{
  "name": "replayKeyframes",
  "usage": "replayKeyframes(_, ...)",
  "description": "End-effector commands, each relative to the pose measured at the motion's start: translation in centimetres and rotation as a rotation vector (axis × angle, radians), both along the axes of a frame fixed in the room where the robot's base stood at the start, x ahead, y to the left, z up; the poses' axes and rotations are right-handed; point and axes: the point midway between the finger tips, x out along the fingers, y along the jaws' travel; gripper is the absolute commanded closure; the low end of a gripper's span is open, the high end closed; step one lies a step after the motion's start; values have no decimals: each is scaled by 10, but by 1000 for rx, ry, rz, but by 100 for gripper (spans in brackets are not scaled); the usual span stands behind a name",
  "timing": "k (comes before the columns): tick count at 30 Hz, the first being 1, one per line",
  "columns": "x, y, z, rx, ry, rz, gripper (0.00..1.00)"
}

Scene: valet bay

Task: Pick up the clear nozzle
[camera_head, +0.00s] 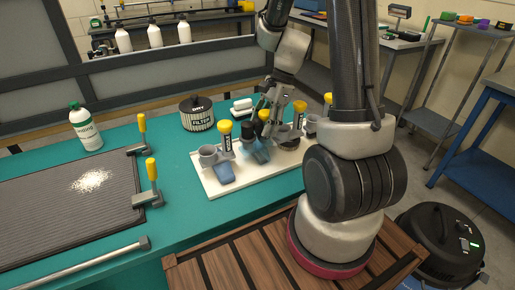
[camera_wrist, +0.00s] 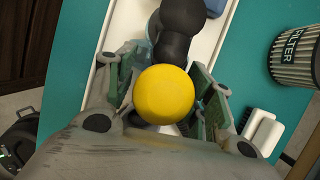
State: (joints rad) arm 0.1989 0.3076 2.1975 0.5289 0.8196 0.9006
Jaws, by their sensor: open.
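A white tray (camera_head: 236,184) on the teal bench holds several nozzles with yellow-knobbed handles. One has a grey cuff and see-through bluish head (camera_head: 223,173) at the left end. Another has a black cuff and see-through bluish head (camera_head: 257,152); its black cuff (camera_wrist: 182,28) shows in the wrist view. I cannot tell which is the clear nozzle. My gripper (camera_head: 265,111) is over the black-cuffed one. In the wrist view, my gripper (camera_wrist: 162,92) is open, its fingers on either side of a yellow knob (camera_wrist: 164,94). Contact cannot be seen; the knob hides its handle.
A filter canister (camera_head: 197,114) and a white-backed brush (camera_head: 242,106) stand behind the tray. Yellow-handled clamps (camera_head: 152,170) hold a grey mat (camera_head: 60,212) with white powder at the left. A green-and-white bottle (camera_head: 85,127) stands behind the mat.

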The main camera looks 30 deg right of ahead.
Motion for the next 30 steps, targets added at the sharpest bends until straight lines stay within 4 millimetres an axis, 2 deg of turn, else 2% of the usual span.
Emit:
replayKeyframes(1, 0, 0, 0, 0, 0, 0, 49)
replayKeyframes(6, 0, 0, 0, 0, 0, 0, 80)
replayKeyframes(9, 0, 0, 0, 0, 0, 0, 94)
replayKeyframes(23, 0, 0, 5, 0, -2, 0, 96)
replayKeyframes(26, 1, 0, 18, 0, -4, 0, 96)
replayKeyframes(30, 1, 0, 48, -1, -7, 0, 96)
